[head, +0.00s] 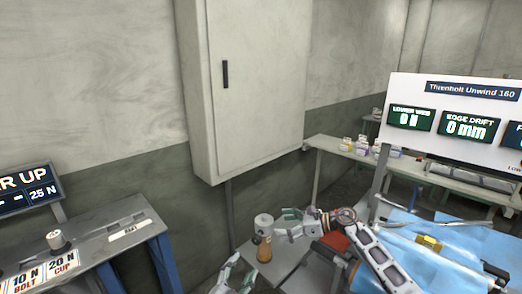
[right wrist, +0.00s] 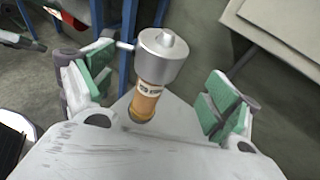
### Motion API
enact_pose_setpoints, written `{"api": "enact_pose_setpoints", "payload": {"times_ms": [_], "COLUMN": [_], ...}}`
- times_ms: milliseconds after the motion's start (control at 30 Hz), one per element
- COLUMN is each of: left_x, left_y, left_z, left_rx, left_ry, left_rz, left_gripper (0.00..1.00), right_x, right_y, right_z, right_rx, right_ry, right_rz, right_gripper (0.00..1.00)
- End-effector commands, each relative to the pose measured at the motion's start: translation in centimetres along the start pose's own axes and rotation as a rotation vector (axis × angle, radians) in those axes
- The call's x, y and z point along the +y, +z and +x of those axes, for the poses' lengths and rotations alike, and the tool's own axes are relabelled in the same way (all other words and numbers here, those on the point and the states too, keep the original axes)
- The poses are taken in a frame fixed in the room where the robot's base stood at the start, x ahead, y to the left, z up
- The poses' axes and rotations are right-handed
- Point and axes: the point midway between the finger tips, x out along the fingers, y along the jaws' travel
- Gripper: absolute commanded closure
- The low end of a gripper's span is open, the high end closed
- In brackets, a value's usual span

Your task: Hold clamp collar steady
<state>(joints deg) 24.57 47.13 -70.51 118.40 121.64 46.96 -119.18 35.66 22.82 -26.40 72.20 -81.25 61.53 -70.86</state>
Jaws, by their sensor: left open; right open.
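A silver cylinder with a knob on top and an orange, labelled lower part (head: 264,249) stands upright on a small grey table. It also shows in the right wrist view (right wrist: 161,55), with a short rod out of its left side. I cannot tell whether it is or carries the clamp collar. My right gripper (head: 285,223) is open beside it; in the right wrist view its green-padded fingers (right wrist: 160,88) are wide apart on either side of it, touching nothing I can see. My left gripper (head: 237,273) is at the bottom edge of the head view, open and empty.
A grey bench (head: 112,240) with bolt and cup labels stands at left. A wall cabinet (head: 255,80) hangs behind. At right are a machine with a display board (head: 455,122), blue film (head: 440,250) and a long shelf (head: 330,146) with small items.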

Motion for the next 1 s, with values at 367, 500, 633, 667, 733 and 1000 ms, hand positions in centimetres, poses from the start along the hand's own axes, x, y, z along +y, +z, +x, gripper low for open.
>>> {"api": "enact_pose_setpoints", "payload": {"times_ms": [367, 500, 633, 667, 733, 1000], "left_x": [0.0, 0.0, 0.0, 0.0, 0.0, 0.0], "left_y": [0.0, 0.0, 0.0, 0.0, 0.0, 0.0], "left_z": [0.0, 0.0, 0.0, 0.0, 0.0, 0.0], "left_rx": [0.0, 0.0, 0.0, 0.0, 0.0, 0.0], "left_ry": [0.0, 0.0, 0.0, 0.0, 0.0, 0.0], "left_rz": [0.0, 0.0, 0.0, 0.0, 0.0, 0.0], "left_gripper": [0.46, 0.46, 0.46, 0.46, 0.46, 0.46], "right_x": [0.0, 0.0, 0.0, 0.1, 0.1, 0.0], "right_y": [0.0, -0.1, 0.0, 0.0, 0.0, 0.0], "right_z": [-4.2, -5.0, -5.4, -5.4, -5.4, -5.4], "right_rx": [0.0, 0.001, 0.0, 0.0, -0.001, 0.0], "right_ry": [-0.001, 0.0, 0.001, 0.001, 0.001, 0.001], "right_rz": [0.0, 0.001, 0.001, 0.001, 0.001, 0.0], "right_gripper": [0.11, 0.11, 0.11, 0.11, 0.11, 0.11]}}
